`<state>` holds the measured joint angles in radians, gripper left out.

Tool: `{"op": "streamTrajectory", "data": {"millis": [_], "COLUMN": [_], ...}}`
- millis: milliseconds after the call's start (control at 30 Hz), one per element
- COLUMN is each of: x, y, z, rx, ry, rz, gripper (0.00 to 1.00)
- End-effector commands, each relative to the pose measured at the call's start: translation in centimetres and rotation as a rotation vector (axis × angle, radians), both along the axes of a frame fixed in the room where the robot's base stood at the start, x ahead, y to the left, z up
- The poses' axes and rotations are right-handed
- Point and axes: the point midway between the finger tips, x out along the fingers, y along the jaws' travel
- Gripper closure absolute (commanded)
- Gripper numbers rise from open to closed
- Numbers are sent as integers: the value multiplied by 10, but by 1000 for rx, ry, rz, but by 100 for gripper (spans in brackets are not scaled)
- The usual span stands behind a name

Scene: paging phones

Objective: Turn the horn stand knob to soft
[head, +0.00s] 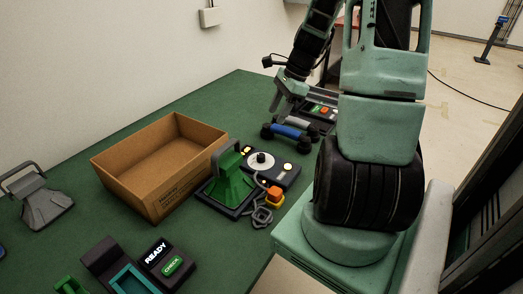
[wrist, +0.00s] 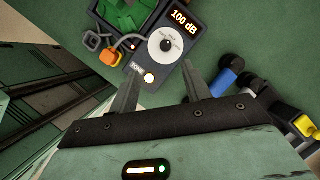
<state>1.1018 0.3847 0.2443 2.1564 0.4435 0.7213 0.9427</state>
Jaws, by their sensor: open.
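The horn stand (head: 225,191) is a dark base with a green horn on it, near the middle of the table in the head view. Its control box (wrist: 188,48) fills the top middle of the wrist view and has a lit display reading 100 dB. The knob (head: 261,160) is a round white dial with a dark centre; it also shows in the wrist view (wrist: 165,46). The lettering around it is too small to read. My gripper (wrist: 158,68) is open and empty, its fingers apart at the box's near edge in that picture, not around the knob.
An open cardboard box (head: 176,190) stands left of the horn stand. Blue-handled and grey items (head: 290,131) lie beyond it, beside a device with lit buttons. An orange-buttoned piece on a cable (head: 273,197) lies close by. A READY/CHECK unit (head: 163,262) is at the front.

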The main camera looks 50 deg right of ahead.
Motion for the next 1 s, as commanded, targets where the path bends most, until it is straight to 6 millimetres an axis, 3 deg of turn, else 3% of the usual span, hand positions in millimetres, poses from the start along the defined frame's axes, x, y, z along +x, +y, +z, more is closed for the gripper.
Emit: {"op": "streamTrajectory", "data": {"millis": [133,367,1000], "x": [-11,-6,28], "y": [-20,-14,21], "z": [-4,-26,-141], "rx": [20,26,24], "ry": [6,8,7], "rz": [-100,-107,-102], "gripper": [52,52,52]}}
